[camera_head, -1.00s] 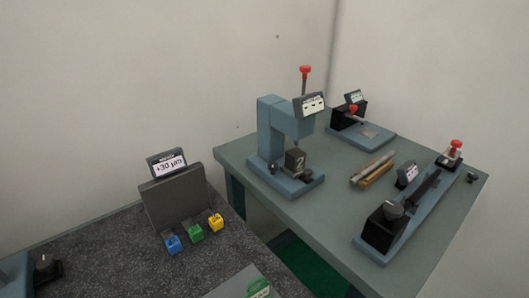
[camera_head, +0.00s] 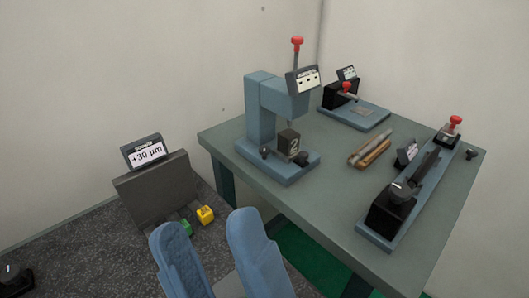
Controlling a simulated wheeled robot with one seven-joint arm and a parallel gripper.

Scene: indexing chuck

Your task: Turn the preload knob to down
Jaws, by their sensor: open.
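No label for the preload knob is readable, so I cannot tell which knob it is. A black knob (camera_head: 401,191) sits on the near end of the long blue fixture (camera_head: 375,235) at the right of the green table. Another dark knob (camera_head: 303,159) is on the base of the blue press (camera_head: 262,110), beside a dark block marked 2 (camera_head: 288,142). A dark knob (camera_head: 12,271) shows at the lower left edge.
A grey stand with a +30 µm display (camera_head: 148,152) is left of my gripper. Green (camera_head: 186,228) and yellow (camera_head: 205,214) blocks are close to the fingers. The table (camera_head: 325,215) also holds a wooden tray (camera_head: 370,153) and a red-knobbed fixture (camera_head: 360,117).

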